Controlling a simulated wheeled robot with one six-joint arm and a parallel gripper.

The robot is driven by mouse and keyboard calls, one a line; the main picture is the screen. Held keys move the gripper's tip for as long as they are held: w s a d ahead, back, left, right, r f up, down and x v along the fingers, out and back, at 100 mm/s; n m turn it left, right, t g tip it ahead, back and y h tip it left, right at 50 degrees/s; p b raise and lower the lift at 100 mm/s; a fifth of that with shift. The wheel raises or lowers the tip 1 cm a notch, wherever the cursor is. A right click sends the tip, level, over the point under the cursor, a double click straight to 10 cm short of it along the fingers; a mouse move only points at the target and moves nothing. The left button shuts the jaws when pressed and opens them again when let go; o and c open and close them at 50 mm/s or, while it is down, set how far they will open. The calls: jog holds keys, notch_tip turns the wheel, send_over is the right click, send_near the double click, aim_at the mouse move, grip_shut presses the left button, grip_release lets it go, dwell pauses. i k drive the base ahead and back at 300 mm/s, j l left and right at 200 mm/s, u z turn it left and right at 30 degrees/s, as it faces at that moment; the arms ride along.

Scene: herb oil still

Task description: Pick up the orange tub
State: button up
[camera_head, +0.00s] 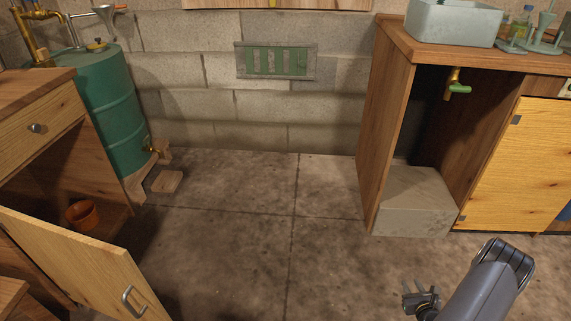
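The orange tub (82,214) is a small round open container. It stands inside the lower compartment of the wooden cabinet at the left, near its floor. The cabinet's door (80,262) is swung open and stands in front of and below the tub in the picture. My gripper (408,296) is at the lower right, low over the concrete floor, far from the tub. Its fingers point left and look spread apart, with nothing seen between them.
A green barrel (113,110) on a wooden stand is at the back left, with a wood block (166,181) beside it. A wooden counter (392,140) with a tap and a concrete block (415,200) is at the right. The middle floor is clear.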

aim_at(83, 215)
jog(key=i+u, duration=0.45)
jog(key=i+l+u, duration=0.2)
jog(key=i+u, duration=0.25)
jog(key=i+l+u, duration=0.25)
jog(key=u, duration=0.2)
jog(key=i+l+u, duration=0.25)
jog(key=l+u, duration=0.2)
jog(key=i+l+u, duration=0.1)
jog(key=i+u, duration=0.4)
jog(key=i+l+u, duration=0.2)
jog(key=u, duration=0.3)
jog(key=i+l+u, duration=0.7)
jog(key=l+u, duration=0.3)
jog(key=j, duration=0.1)
